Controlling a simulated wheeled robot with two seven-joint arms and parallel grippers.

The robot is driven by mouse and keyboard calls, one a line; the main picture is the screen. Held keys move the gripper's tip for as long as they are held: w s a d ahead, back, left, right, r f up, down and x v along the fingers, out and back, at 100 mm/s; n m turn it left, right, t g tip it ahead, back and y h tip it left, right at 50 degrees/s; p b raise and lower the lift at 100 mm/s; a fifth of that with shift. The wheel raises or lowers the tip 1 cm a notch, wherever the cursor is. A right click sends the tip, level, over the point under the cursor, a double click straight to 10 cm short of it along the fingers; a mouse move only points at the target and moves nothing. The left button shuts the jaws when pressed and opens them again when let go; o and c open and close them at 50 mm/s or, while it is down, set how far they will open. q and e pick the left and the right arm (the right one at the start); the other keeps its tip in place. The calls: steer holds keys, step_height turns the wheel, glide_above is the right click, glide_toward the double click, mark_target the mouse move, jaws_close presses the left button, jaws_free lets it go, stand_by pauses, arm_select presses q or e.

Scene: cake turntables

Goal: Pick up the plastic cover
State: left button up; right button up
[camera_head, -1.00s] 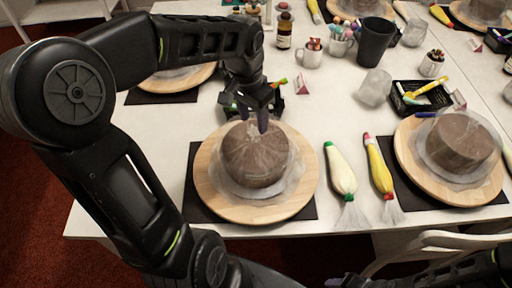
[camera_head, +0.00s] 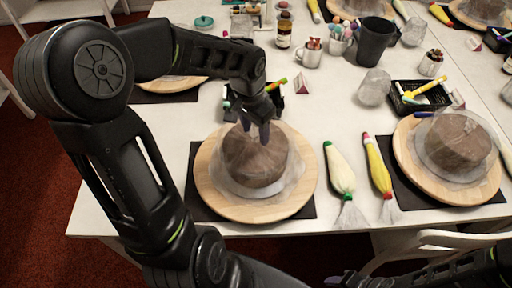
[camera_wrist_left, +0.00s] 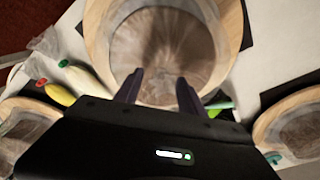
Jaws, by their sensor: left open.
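A clear, crinkled plastic cover (camera_head: 252,172) lies over a brown round cake on a wooden turntable (camera_head: 210,190) at the middle front of the table. In the left wrist view the cover (camera_wrist_left: 165,45) sits over the cake inside the round wooden board (camera_wrist_left: 232,25). My left gripper (camera_head: 254,131) is open, fingers pointing down over the far top part of the covered cake. Its two fingers also show apart in the left wrist view (camera_wrist_left: 158,92), with nothing held. I cannot tell whether the fingertips touch the cover. Part of my right gripper (camera_head: 343,280) shows at the bottom edge.
A green-capped piping bag (camera_head: 340,170) and a red-capped one (camera_head: 379,165) lie to the right. Beyond them stands another covered cake on a turntable (camera_head: 415,175). A black tray (camera_head: 420,97), a dark cup (camera_head: 375,42) and mugs stand farther back. A chair (camera_head: 455,240) is at front right.

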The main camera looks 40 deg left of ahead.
arm_select(q)
jaws_close()
stand_by(0.3)
stand_by(1.0)
